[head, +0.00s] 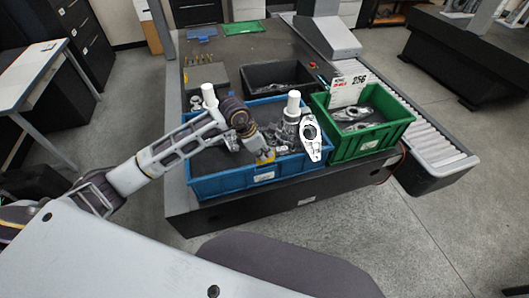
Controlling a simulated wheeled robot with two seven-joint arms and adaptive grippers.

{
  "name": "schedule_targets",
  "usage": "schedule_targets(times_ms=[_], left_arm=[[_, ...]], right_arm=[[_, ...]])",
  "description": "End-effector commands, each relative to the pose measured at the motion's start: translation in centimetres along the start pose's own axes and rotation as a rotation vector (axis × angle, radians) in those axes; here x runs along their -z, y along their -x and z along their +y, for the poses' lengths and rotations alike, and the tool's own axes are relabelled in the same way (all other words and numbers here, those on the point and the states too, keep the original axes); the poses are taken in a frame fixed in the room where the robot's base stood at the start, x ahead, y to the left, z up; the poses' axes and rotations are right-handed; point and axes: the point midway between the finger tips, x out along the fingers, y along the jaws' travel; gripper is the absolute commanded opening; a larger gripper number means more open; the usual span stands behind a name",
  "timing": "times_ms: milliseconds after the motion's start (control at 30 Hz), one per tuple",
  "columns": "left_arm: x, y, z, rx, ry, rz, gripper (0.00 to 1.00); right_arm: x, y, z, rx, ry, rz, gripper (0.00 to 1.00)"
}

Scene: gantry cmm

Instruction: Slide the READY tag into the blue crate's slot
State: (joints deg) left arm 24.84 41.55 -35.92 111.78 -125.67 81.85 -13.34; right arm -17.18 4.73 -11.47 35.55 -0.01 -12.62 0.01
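The blue crate (222,184) stands on the front of the dark table, with metal parts and white cylinders in it. A small white label (263,176) is on its front wall. My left arm reaches in from the left, and my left gripper (262,151) is at the crate's front rim, above that label. A small yellow piece (266,157) shows at the fingertips. I cannot tell whether it is the READY tag or whether the fingers are shut on it. No READY lettering can be read. My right gripper is out of view.
A green crate (372,148) with metal parts and an upright white card (348,88) stands right of the blue crate. A black bin (277,70) is behind. A roller conveyor (425,130) runs along the right side. Open floor lies in front on the right.

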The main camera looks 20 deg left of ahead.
Motion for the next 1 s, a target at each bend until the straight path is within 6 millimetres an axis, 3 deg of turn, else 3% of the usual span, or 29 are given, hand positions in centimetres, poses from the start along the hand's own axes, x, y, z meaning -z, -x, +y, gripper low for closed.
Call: schedule_targets(times_ms=[1000], left_arm=[[0.02, -0.13, -0.04, 0.000, 0.000, -0.001, 0.00]], right_arm=[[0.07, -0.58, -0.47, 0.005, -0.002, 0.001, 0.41]])
